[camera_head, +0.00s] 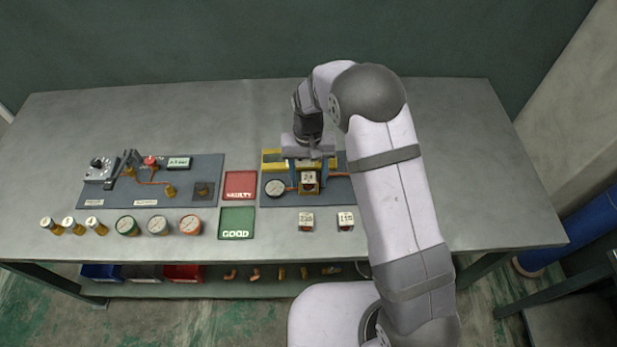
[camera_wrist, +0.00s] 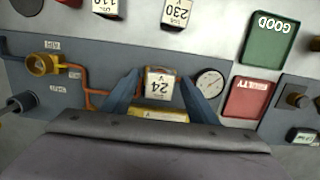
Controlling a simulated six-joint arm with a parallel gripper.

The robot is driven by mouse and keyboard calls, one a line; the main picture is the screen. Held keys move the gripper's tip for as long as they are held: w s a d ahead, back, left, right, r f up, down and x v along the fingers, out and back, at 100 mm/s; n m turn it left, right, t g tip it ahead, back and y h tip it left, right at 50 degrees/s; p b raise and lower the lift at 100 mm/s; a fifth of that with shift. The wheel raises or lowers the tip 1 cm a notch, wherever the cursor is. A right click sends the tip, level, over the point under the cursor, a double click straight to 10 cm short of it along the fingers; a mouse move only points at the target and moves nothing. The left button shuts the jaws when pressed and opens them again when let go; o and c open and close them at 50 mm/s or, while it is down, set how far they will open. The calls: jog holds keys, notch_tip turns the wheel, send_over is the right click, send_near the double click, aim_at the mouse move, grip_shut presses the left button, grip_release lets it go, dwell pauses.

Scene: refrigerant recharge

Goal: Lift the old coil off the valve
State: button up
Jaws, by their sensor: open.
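The old coil, a block with a white label reading 24 V (camera_head: 309,178), sits on the grey valve panel right of the centre of the bench. It also shows in the wrist view (camera_wrist: 160,86). My gripper (camera_head: 307,184) is over it, pointing down. In the wrist view the two blue fingers (camera_wrist: 160,77) stand apart, one on each side of the coil, with a gap visible on at least the right side. The valve under the coil is hidden. A yellow part (camera_wrist: 158,115) lies close beside the coil, partly covered by my gripper.
A pressure gauge (camera_head: 275,188) is close left of the coil. Two spare coils, labelled 230 (camera_head: 306,221) and 110 (camera_head: 345,220), stand in front. The red FAULTY tray (camera_head: 240,186) and green GOOD tray (camera_head: 237,222) are empty. Copper piping (camera_wrist: 88,88) runs near the coil.

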aim_at(309, 177)
jog(key=shift+f, duration=0.1)
jog(key=shift+c, duration=0.7)
jog(key=c, duration=1)
jog(key=shift+o, duration=0.2)
notch_tip(309, 177, up, 10)
jog(key=b, duration=0.3)
